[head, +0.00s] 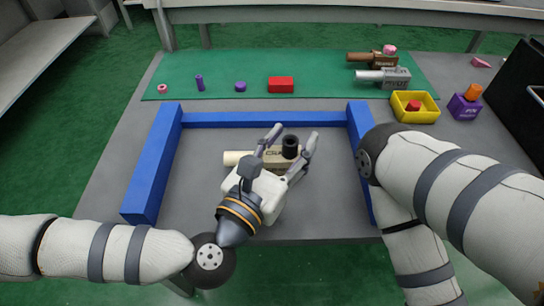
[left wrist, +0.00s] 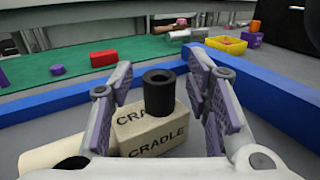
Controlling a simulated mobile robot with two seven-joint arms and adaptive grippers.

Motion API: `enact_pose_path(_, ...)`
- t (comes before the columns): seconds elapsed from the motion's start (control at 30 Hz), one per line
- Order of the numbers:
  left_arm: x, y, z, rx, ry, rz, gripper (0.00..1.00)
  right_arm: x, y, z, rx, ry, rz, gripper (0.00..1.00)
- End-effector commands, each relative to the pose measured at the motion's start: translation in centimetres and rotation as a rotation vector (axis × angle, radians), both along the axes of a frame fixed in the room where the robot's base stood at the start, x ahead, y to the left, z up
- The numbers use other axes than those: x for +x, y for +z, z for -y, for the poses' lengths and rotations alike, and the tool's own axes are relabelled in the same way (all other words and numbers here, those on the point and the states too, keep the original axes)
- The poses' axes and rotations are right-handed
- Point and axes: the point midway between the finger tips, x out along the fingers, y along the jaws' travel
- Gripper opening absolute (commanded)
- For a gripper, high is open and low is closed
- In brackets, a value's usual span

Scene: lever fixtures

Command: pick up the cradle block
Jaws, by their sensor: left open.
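The cradle block (head: 272,157) is a beige block lettered CRADLE, lying on the grey table inside a blue frame. A black hollow cylinder (head: 290,147) stands up from it, and a pale round bar (head: 236,158) sticks out to its left. My left gripper (head: 293,137) is open above the block, partly hiding it in the head view. In the left wrist view, the block (left wrist: 158,138) and its black cylinder (left wrist: 158,93) show between the two spread fingers, with visible gaps beside the cylinder. My right arm shows at the right, but its gripper is out of view.
The blue frame (head: 262,119) bounds the back and sides. Behind it, a green mat (head: 222,68) carries a red block (head: 281,84), small purple and pink pieces, and brown and grey lever fixtures. A yellow tray (head: 415,107) and purple block (head: 464,107) stand at right.

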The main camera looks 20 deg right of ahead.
Motion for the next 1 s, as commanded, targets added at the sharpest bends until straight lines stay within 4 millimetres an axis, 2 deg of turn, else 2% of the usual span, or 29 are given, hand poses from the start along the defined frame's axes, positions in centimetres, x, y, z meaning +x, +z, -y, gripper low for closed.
enact_pose_path(0.17,0.1,0.0,0.0,0.001,0.001,-0.001,0.44,0.0,0.0,0.0,0.000,0.000,0.000,0.41)
enact_pose_path(0.37,0.0,0.0,0.0,0.001,0.000,-0.001,0.01,0.0,0.0,0.0,0.000,0.000,0.000,0.41)
enact_pose_path(0.77,0.0,0.4,0.0,0.001,0.000,0.001,0.00,0.0,0.1,0.0,0.000,0.000,0.001,0.41)
enact_pose_path(0.87,0.0,1.7,0.0,0.000,0.000,0.003,0.00,0.1,0.3,0.0,0.000,0.000,0.005,0.41)
enact_pose_path(0.97,0.0,4.5,0.0,-0.002,0.000,0.006,0.00,0.4,0.8,0.0,0.000,0.000,0.012,0.41)
enact_pose_path(1.0,0.1,6.1,0.0,-0.002,0.000,0.009,0.00,0.5,1.0,0.0,0.000,0.000,0.016,0.41)
